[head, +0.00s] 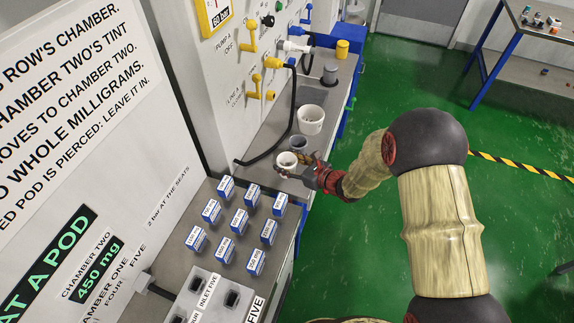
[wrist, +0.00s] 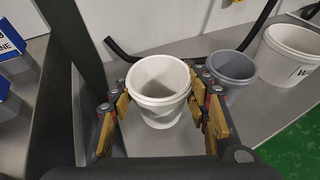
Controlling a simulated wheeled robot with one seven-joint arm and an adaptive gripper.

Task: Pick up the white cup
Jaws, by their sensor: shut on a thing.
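The white cup (wrist: 160,92) stands upright between the two fingers of my gripper (wrist: 160,112) in the wrist view. The fingers press on its left and right sides, and the gripper is shut on it. The cup's mouth is open towards the camera, and its inside looks empty. In the head view the white cup (head: 287,160) is at the bench's near end, with my gripper (head: 298,172) at its right side. I cannot tell whether the cup's base touches the bench.
A grey cup (wrist: 231,70) stands close to the right finger. A larger white bucket (head: 310,119) is beyond it. Several blue-and-white pods (head: 239,221) stand in rows nearer on the bench (head: 284,129). A black hose (head: 284,136) curves behind the cups.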

